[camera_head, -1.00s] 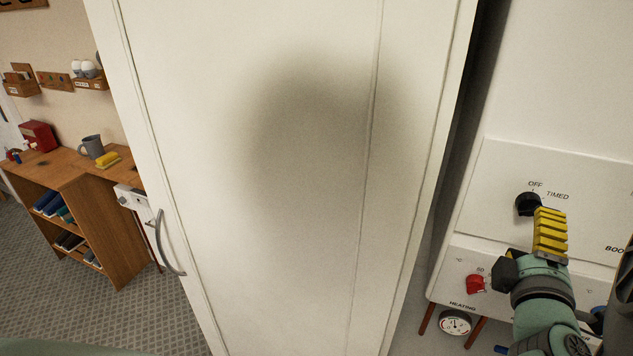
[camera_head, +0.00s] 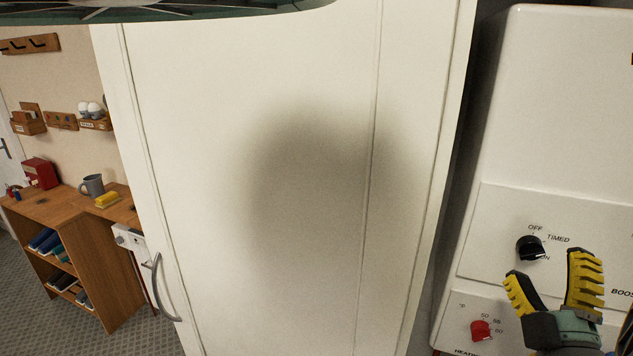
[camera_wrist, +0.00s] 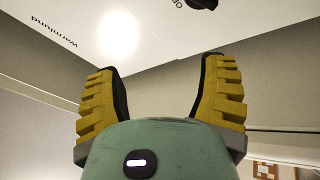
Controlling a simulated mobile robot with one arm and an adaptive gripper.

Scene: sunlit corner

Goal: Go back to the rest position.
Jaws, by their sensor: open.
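My gripper (camera_head: 553,284) is at the lower right of the head view, in front of the white boiler panel. Its yellow ribbed fingers are spread apart with nothing between them. The black mode knob (camera_head: 530,248) sits just above and left of the fingers, apart from them in the picture. In the wrist view the open fingers (camera_wrist: 161,100) frame empty space, with the white casing beyond them. A black knob (camera_wrist: 203,3) is cut off at the top of that view.
A tall white cupboard door (camera_head: 210,170) with a grey handle (camera_head: 160,288) fills the middle. The red knob (camera_head: 480,330) is left of my gripper. On the left, a wooden shelf unit (camera_head: 120,280) holds a grey mug (camera_head: 92,185), a yellow sponge (camera_head: 107,200) and a red box (camera_head: 40,173).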

